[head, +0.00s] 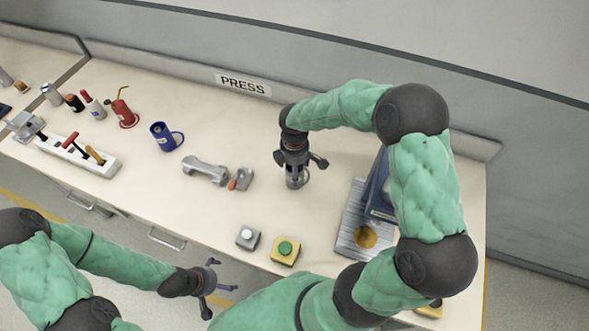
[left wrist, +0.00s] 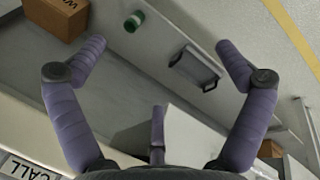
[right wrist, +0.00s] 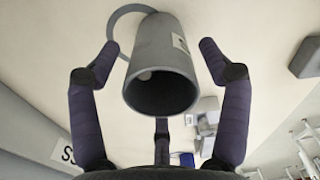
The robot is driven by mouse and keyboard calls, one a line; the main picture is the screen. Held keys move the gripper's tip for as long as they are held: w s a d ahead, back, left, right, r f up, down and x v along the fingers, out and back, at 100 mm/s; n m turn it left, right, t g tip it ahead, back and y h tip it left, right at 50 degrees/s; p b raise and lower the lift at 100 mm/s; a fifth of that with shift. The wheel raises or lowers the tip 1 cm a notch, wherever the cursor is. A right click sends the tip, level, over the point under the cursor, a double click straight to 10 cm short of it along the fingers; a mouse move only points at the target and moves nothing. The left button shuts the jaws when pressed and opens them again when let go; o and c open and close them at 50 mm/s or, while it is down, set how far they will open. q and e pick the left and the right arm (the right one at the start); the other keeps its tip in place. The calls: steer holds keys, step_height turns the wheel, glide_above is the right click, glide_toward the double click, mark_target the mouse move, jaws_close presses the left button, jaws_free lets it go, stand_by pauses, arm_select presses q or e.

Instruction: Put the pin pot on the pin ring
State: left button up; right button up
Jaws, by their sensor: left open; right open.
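A grey pot (head: 296,183) with a pale label stands on the bench below my right gripper (head: 293,163); I take it for the pin pot, though its label is unreadable. In the right wrist view the pot (right wrist: 162,75) shows its dark open mouth between the two spread fingers, with visible gaps on both sides. A thin grey ring (right wrist: 122,22), probably the pin ring, shows partly behind the pot; whether the pot overlaps it I cannot tell. My left gripper (head: 216,278) is open and empty, off the bench's front edge.
A blue pot (head: 161,137) with a blue ring and a red oil can (head: 121,112) stand left. A grey handset-like object (head: 205,170) lies nearer. Button boxes (head: 285,250) sit at the front edge.

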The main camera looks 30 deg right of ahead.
step_height(320, 180, up, 11)
steer(key=p, duration=0.2)
steer(key=shift+p, duration=0.35)
